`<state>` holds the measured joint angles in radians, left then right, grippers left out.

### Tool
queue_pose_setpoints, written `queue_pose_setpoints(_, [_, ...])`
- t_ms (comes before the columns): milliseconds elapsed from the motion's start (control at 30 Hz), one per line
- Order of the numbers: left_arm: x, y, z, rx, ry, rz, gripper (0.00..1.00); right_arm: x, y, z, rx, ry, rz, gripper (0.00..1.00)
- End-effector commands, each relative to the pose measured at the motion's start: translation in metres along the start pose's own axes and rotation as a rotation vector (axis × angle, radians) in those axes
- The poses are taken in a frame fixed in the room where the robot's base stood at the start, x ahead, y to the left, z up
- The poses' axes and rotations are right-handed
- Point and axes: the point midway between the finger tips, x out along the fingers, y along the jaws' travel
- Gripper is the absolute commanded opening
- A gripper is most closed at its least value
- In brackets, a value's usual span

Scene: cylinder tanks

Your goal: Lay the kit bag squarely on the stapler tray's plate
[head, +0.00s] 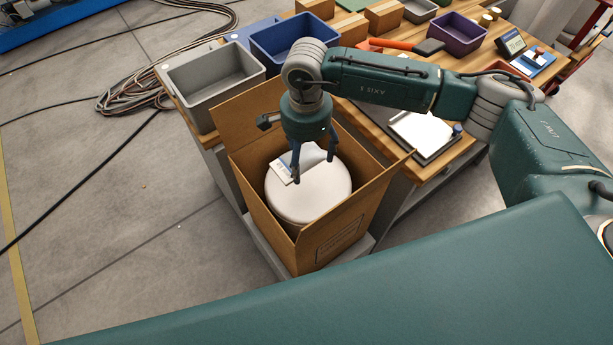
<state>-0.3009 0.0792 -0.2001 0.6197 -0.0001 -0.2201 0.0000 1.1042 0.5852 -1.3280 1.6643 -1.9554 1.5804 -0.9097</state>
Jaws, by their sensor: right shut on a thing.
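My right gripper (314,172) points down into an open cardboard box (341,243). It is shut on a pale, thin bag with a printed label, which looks like the kit bag (311,154). The bag is just above or touching the top of a white round cylinder tank (310,200) inside the box; I cannot tell which. The fingers hide part of the bag. A small blue and white item (538,57) at the table's far right may be the stapler tray, but its plate is too small to make out. My left gripper is not in view.
On the wooden table stand a grey bin (205,95), a blue bin (283,52), a purple bin (457,36) and cardboard boxes. Cables (165,75) lie on the floor.

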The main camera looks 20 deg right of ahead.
Motion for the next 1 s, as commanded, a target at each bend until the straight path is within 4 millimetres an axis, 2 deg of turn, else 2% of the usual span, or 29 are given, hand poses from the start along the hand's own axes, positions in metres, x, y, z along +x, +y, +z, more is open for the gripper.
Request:
queue_pose_setpoints(100, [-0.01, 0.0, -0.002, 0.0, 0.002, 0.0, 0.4, 0.029, 0.002, 0.001, 0.0, -0.001, 0.006, 0.45])
queue_pose_setpoints(200, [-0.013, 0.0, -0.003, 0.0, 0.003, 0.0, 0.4, 0.049, 0.001, 0.001, 0.0, -0.001, 0.004, 0.45])
queue_pose_setpoints(467, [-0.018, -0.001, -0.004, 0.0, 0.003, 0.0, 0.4, 0.075, 0.0, 0.0, 0.001, 0.0, 0.002, 0.45])
queue_pose_setpoints(633, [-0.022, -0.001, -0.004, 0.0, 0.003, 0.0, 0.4, 0.101, 0.0, 0.001, 0.001, 0.0, 0.003, 0.45])
queue_pose_setpoints(733, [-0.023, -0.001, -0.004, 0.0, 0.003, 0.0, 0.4, 0.108, 0.0, 0.0, 0.0, 0.0, 0.0, 0.45])
queue_pose_setpoints(1000, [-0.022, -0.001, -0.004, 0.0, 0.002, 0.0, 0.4, 0.11, -0.001, 0.0, -0.001, 0.0, -0.001, 0.45])
